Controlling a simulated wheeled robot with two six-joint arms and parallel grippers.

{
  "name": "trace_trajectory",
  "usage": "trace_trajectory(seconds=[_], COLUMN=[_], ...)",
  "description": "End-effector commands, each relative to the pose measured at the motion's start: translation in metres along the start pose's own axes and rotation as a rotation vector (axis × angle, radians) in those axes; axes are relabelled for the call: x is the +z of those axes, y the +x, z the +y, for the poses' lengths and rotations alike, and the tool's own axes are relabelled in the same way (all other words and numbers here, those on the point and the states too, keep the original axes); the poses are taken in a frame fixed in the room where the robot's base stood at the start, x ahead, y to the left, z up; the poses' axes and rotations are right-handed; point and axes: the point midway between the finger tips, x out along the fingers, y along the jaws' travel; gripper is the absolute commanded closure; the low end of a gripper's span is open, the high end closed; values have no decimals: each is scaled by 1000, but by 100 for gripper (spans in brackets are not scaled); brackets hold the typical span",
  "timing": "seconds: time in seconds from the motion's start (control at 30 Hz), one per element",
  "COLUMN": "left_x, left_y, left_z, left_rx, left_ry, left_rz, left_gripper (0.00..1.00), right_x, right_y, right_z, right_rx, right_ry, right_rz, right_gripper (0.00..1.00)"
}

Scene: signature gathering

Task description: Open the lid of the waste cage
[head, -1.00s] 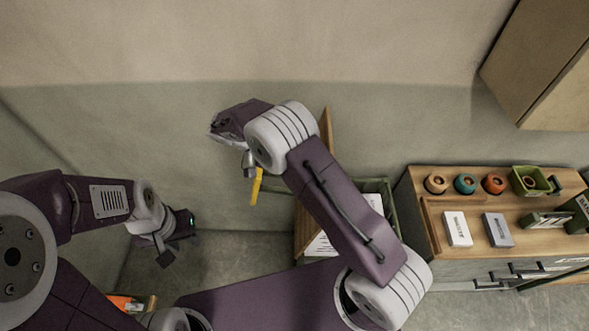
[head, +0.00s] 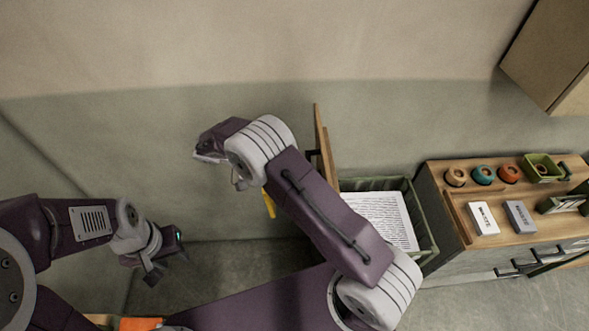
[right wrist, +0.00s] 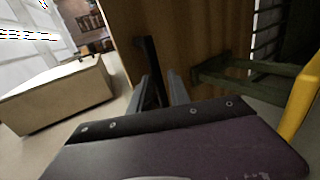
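The waste cage (head: 425,225) is a green open-topped bin holding printed white paper. Its wooden lid (head: 322,145) stands up at the cage's left side, seen nearly edge-on, so the cage is open. My right arm covers part of both. My right gripper (right wrist: 162,92) is in front of a brown wooden panel (right wrist: 195,35), apparently the lid, in the right wrist view. A dark upright bar (right wrist: 148,58) is at its fingers; I cannot tell whether they grip it. My left gripper (head: 168,268) is open and empty at the lower left, away from the cage.
A wooden-topped cabinet (head: 455,205) with rolls, small boxes and green trays stands right of the cage. A yellow bar (head: 268,202) shows beside my right arm. An orange object (head: 140,323) is at the bottom edge. The floor (head: 220,270) around my left gripper is clear.

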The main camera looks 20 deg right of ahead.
Motion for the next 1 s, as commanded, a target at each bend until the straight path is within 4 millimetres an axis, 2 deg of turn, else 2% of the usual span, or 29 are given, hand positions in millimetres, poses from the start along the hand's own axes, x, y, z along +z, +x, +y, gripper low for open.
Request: trace_trajectory(seconds=[0.03,0.17,0.2,0.23,1.0], left_x=[0,0,0,0,0], left_y=[3,3,3,3,2], left_z=[0,0,0,0,0], left_rx=[0,0,0,0,0], left_ry=[0,0,0,0,0], left_rz=[0,0,0,0,0], left_gripper=[64,64,64,64,64], right_x=[5,5,5,5,4], right_y=[6,6,6,6,3], right_z=[-13,-13,-13,-13,-11], right_rx=[-20,-20,-20,-19,-24], right_ry=[-12,-11,-11,-11,-10], right_rz=[-21,-21,-21,-22,-17], right_gripper=[100,100,73,65,65])
